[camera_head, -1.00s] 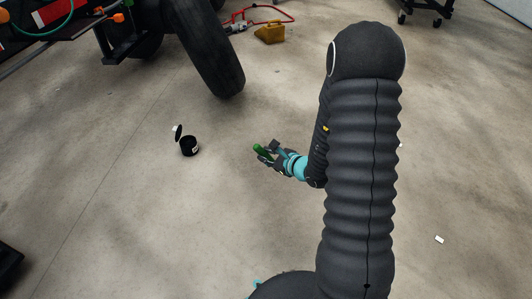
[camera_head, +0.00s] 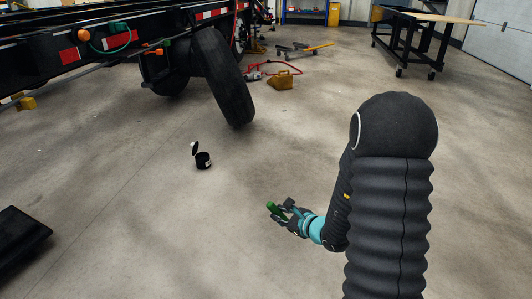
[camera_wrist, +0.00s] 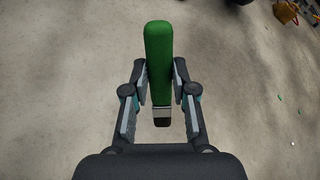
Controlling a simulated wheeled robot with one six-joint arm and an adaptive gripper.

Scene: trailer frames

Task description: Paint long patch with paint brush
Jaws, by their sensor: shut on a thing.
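My gripper (camera_head: 286,211) is shut on a paint brush with a green handle (camera_head: 273,208), held above the floor. In the wrist view the green handle (camera_wrist: 158,60) stands between the two fingers of my gripper (camera_wrist: 158,95), its rounded end pointing away from the palm. A metal band and a short dark end show at its near end. A small black paint pot (camera_head: 203,161) with its lid tilted open stands on the floor to the left of my gripper. The long patch cannot be made out on the trailer frame (camera_head: 85,45).
A large tire (camera_head: 222,78) leans under the trailer frame. A yellow chock (camera_head: 281,80) and a red hose (camera_head: 268,65) lie beyond it. A wheeled table (camera_head: 412,38) stands at the back right. The concrete floor around my gripper is clear.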

